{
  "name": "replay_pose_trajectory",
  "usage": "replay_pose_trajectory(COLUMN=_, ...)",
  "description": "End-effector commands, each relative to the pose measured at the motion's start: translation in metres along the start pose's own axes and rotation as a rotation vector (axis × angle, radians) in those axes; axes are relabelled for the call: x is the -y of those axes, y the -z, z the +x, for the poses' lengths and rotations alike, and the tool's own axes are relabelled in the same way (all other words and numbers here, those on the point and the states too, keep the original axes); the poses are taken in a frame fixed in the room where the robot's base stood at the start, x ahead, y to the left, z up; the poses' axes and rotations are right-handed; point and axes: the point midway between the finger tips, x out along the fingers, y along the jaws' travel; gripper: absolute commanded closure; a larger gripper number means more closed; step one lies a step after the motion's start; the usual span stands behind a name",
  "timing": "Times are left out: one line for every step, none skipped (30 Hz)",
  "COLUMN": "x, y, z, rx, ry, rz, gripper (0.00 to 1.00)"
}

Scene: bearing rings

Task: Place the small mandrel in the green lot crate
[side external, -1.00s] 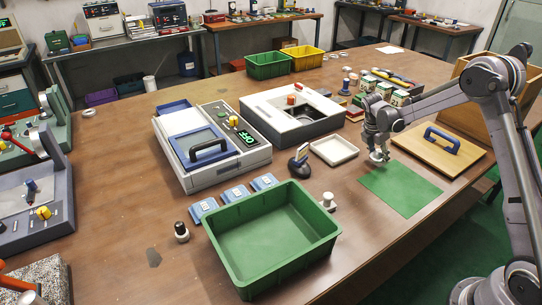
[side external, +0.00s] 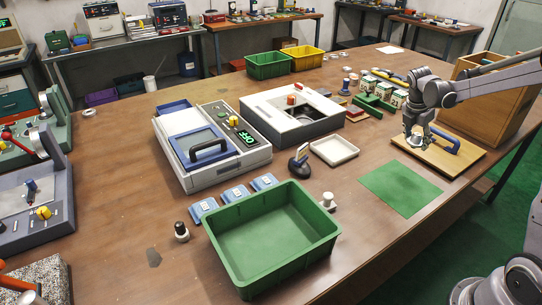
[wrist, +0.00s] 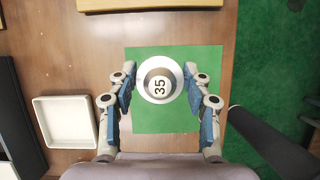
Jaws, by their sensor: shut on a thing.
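My gripper (side external: 417,140) is in the air in front of the board with the blue handle in the side external view. In the wrist view its two blue-padded fingers are shut on a round, pale mandrel (wrist: 160,80) marked "35", seen end-on above the green mat. The fingers mostly hide it in the side view. The green lot crate (side external: 262,252) is large, open and empty at the front middle, well to the left of my gripper. A pale knobbed piece (side external: 328,202) stands beside its right wall, and a black-topped one (side external: 181,232) stands to its left.
The green mat (side external: 400,189) is bare. A white tray (side external: 334,150), a dark stamp-like tool (side external: 299,160) and several blue blocks (side external: 235,194) lie between the machines and the crate. A wooden box (side external: 490,95) stands at the right.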

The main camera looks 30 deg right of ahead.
Motion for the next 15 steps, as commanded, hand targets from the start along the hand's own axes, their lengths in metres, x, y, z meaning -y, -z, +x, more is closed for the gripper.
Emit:
replay_pose_trajectory(x=-0.007, y=0.014, z=-0.007, rx=-0.001, ry=-0.016, rz=-0.038, gripper=0.97)
replay_pose_trajectory(x=-0.012, y=0.023, z=-0.011, rx=-0.001, ry=-0.026, rz=-0.063, gripper=0.97)
replay_pose_trajectory(x=-0.018, y=0.036, z=-0.017, rx=-0.001, ry=-0.041, rz=-0.099, gripper=0.97)
replay_pose_trajectory(x=-0.022, y=0.047, z=-0.022, rx=-0.001, ry=-0.053, rz=-0.127, gripper=0.97)
replay_pose_trajectory(x=-0.027, y=0.059, z=-0.027, rx=-0.002, ry=-0.066, rz=-0.159, gripper=0.97)
replay_pose_trajectory(x=-0.032, y=0.075, z=-0.034, rx=-0.002, ry=-0.083, rz=-0.203, gripper=0.97)
replay_pose_trajectory(x=-0.036, y=0.088, z=-0.04, rx=-0.002, ry=-0.097, rz=-0.236, gripper=0.97)
replay_pose_trajectory(x=-0.039, y=0.1, z=-0.045, rx=-0.002, ry=-0.11, rz=-0.267, gripper=0.97)
replay_pose_trajectory(x=-0.043, y=0.117, z=-0.053, rx=-0.002, ry=-0.129, rz=-0.311, gripper=0.97)
replay_pose_trajectory(x=-0.046, y=0.129, z=-0.058, rx=-0.002, ry=-0.142, rz=-0.344, gripper=0.97)
replay_pose_trajectory(x=-0.048, y=0.141, z=-0.064, rx=-0.002, ry=-0.156, rz=-0.376, gripper=0.97)
replay_pose_trajectory(x=-0.05, y=0.158, z=-0.071, rx=-0.003, ry=-0.174, rz=-0.418, gripper=0.97)
replay_pose_trajectory(x=-0.051, y=0.17, z=-0.076, rx=-0.003, ry=-0.187, rz=-0.451, gripper=0.97)
replay_pose_trajectory(x=-0.052, y=0.183, z=-0.082, rx=-0.003, ry=-0.2, rz=-0.484, gripper=0.97)
replay_pose_trajectory(x=-0.052, y=0.199, z=-0.089, rx=-0.003, ry=-0.218, rz=-0.527, gripper=0.97)
